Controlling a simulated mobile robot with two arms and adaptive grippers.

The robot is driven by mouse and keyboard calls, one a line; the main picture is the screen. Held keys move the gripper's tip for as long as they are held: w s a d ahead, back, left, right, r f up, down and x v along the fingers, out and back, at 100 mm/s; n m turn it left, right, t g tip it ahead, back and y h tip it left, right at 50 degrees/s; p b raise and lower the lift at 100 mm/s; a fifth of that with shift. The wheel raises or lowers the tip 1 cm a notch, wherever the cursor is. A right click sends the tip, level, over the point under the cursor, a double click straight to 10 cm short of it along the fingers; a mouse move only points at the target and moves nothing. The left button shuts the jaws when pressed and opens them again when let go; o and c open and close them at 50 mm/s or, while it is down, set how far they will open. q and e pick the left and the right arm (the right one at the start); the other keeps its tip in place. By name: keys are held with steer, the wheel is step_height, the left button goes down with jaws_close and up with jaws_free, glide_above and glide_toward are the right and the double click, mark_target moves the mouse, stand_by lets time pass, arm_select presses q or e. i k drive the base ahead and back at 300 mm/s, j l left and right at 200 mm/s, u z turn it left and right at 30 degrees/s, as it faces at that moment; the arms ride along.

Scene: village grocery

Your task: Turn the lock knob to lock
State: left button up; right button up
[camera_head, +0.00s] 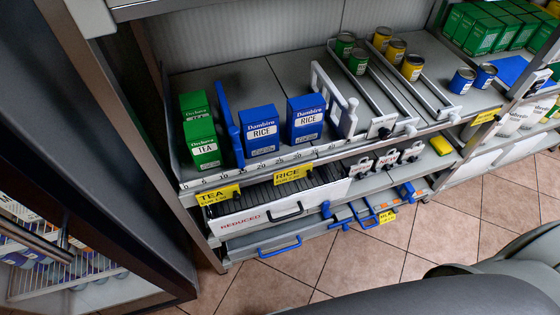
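I cannot make out a part that is clearly a lock knob. Small dark knob-like parts show on the shelf front: one by the RICE label (310,173), one at the front of the can lanes (411,129). Below the main shelf is a drawer marked REDUCED (241,223) with a black handle (286,212). A lower drawer has a blue handle (280,247). Which way any knob is turned is too small to tell. Neither of my grippers can be made out in this view.
Green TEA boxes (202,144) and blue RICE boxes (261,131) stand on the shelf, with a blue divider (227,116) between. Cans (396,51) stand in lanes at right. A glass-door cabinet (70,262) is at left. The tiled floor (365,262) in front is clear.

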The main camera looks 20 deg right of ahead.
mark_target(384, 134)
steer(key=z, duration=1.4)
steer(key=k+l+z, duration=0.1)
steer(key=l, duration=0.8)
steer(key=l+z, duration=0.1)
steer(key=l, duration=0.8)
